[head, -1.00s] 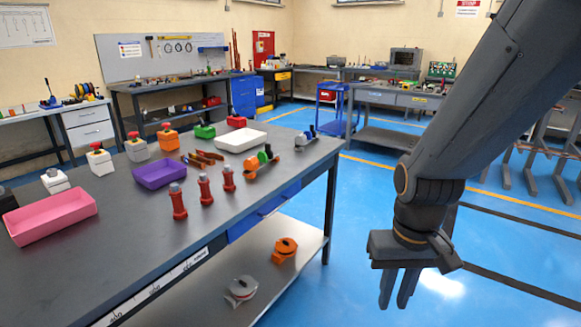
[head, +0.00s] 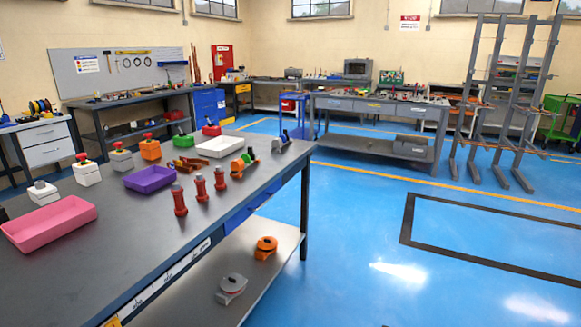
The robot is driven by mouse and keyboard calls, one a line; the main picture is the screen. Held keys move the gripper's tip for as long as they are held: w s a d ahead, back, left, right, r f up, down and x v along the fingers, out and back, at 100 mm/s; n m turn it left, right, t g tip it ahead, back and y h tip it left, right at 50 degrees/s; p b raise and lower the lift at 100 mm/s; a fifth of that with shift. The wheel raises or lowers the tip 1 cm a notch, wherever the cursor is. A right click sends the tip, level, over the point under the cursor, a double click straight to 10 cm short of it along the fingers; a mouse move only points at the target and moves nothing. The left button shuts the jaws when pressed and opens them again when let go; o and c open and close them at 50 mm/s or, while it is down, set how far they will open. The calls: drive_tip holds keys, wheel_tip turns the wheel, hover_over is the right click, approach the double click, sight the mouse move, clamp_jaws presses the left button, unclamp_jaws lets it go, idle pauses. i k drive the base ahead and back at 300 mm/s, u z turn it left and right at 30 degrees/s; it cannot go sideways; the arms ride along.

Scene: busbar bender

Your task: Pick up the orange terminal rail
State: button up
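An orange piece with a green part on it, which looks like the orange terminal rail (head: 237,168), lies on the grey workbench (head: 150,230) near its right edge. It is beside the white tray and behind the red insulator-like posts. A similar grey piece with a dark upright part (head: 281,143) lies farther back near the bench's far right corner. My gripper and arm are not in view now.
The bench also holds a pink tray (head: 48,224), a purple tray (head: 150,180), a white tray (head: 216,147), several red posts (head: 201,188) and button boxes (head: 86,171). The lower shelf holds an orange (head: 265,246) and a grey clamp-like item (head: 231,287). Blue floor at right is open.

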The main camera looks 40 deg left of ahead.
sight(237, 165)
drive_tip(key=u, duration=0.2)
drive_tip(key=i, duration=1)
drive_tip(key=u, duration=0.7)
drive_tip(key=i, duration=1.35)
drive_tip(key=u, duration=1.8)
drive_tip(key=i, duration=0.7)
drive_tip(key=u, duration=0.8)
drive_tip(key=i, duration=0.5)
drive_tip(key=z, duration=0.05)
